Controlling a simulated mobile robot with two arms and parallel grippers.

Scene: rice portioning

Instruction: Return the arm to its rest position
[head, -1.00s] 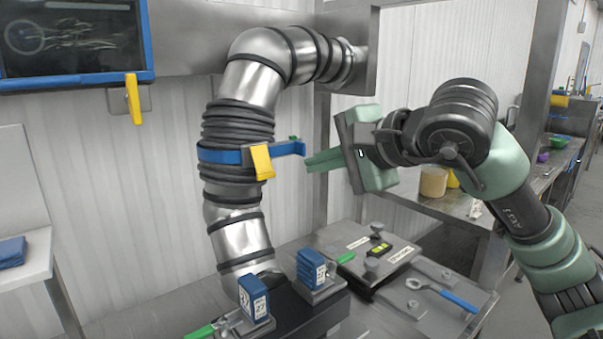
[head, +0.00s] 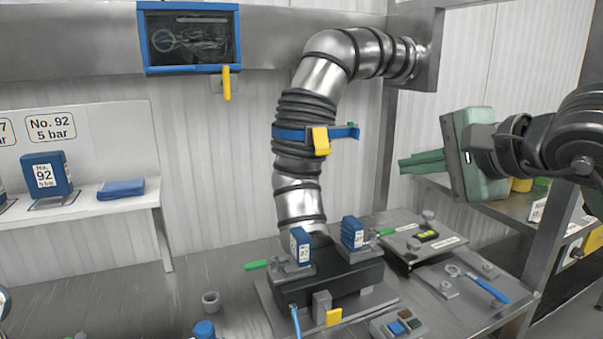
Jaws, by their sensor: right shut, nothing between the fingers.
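My right gripper (head: 402,163) is shut and empty at the right of the head view. Its green fingers point left toward the silver and black bent pipe (head: 303,140), with a gap between them. The blue strap (head: 290,135) with its yellow clip (head: 321,141) sits around the pipe's ribbed section, apart from the fingers. My right arm comes in from the right edge. My left gripper is not in view.
Below the pipe stands a dark base (head: 330,284) with two blue blocks and green handles. A wrench (head: 487,287) lies at the right. A steel post rises beside my gripper.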

